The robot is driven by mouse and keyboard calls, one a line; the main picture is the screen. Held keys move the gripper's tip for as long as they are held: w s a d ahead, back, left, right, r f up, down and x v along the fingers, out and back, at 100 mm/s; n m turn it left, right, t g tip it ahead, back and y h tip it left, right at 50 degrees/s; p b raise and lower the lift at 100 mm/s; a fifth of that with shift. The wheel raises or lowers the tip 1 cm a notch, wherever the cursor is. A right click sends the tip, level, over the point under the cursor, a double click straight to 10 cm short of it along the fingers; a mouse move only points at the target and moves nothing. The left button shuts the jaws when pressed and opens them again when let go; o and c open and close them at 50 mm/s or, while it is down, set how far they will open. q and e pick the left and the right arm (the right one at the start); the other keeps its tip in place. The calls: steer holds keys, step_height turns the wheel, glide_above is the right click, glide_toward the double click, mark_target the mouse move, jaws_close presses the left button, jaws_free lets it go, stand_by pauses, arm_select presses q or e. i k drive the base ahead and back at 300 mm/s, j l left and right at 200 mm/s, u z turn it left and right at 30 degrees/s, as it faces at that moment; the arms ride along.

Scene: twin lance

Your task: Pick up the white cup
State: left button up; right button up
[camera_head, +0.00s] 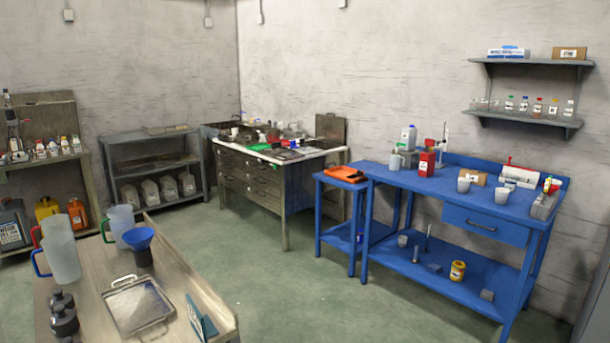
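A pale, whitish cup (463,185) stands upright on the top of the blue workbench (400,179) at the right. Neither of my grippers shows in this view.
A wooden table (90,290) with pitchers and a metal tray (138,306) is at front left. Green floor (280,290) between the tables is clear.

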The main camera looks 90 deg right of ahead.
mark_target(501, 194)
steer(key=z, duration=3.75)
